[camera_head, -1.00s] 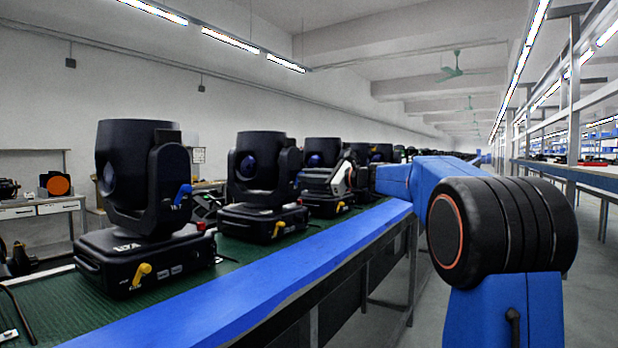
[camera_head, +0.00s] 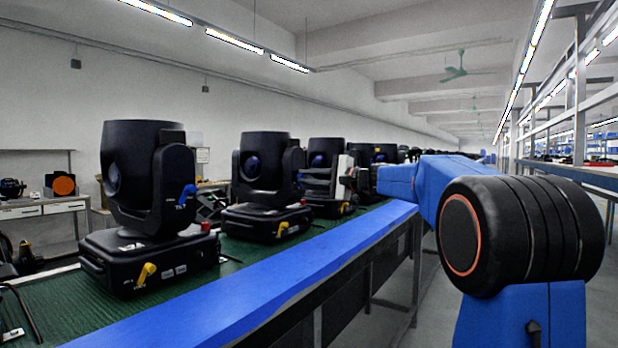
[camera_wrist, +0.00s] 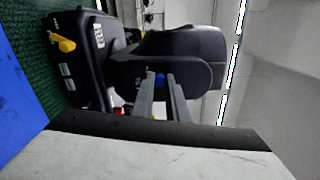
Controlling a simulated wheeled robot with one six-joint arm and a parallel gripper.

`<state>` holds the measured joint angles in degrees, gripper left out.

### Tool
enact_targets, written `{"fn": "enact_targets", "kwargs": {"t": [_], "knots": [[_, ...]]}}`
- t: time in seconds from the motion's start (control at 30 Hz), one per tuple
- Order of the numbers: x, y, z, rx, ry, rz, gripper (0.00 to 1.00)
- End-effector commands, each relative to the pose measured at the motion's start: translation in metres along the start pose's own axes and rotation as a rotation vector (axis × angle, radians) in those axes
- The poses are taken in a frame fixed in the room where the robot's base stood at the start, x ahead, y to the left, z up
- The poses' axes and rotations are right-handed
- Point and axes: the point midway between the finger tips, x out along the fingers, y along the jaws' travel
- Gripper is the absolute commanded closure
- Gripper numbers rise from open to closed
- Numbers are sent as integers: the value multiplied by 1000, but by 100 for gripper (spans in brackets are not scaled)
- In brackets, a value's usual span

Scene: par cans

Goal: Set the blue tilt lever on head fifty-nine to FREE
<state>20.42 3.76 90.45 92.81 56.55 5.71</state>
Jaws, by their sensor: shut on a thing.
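The blue tilt lever (camera_wrist: 160,79) shows in the wrist view as a small blue patch on the dark yoke. My gripper (camera_wrist: 160,83) is shut on it, its two grey fingers reaching up to the yoke and hiding most of the lever. In the head view my gripper (camera_head: 305,179) reaches to the right side of the second moving head (camera_head: 264,162). The lever there is hidden by the fingers. The head's base (camera_wrist: 88,60) carries a white label, too blurred to read for certain. The FREE marking cannot be read.
A nearer head (camera_head: 144,180) has its own blue lever (camera_head: 187,191) and yellow lever (camera_head: 146,272). More heads line the green bench behind. A yellow lever (camera_wrist: 66,44) sits on the base in the wrist view. The aisle at right is clear.

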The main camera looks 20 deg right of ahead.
Motion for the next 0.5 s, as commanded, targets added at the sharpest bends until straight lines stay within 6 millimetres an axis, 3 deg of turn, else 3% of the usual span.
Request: {"fn": "enact_targets", "kwargs": {"t": [0.5], "knots": [[0,4,2,-99,0,2,100]]}}
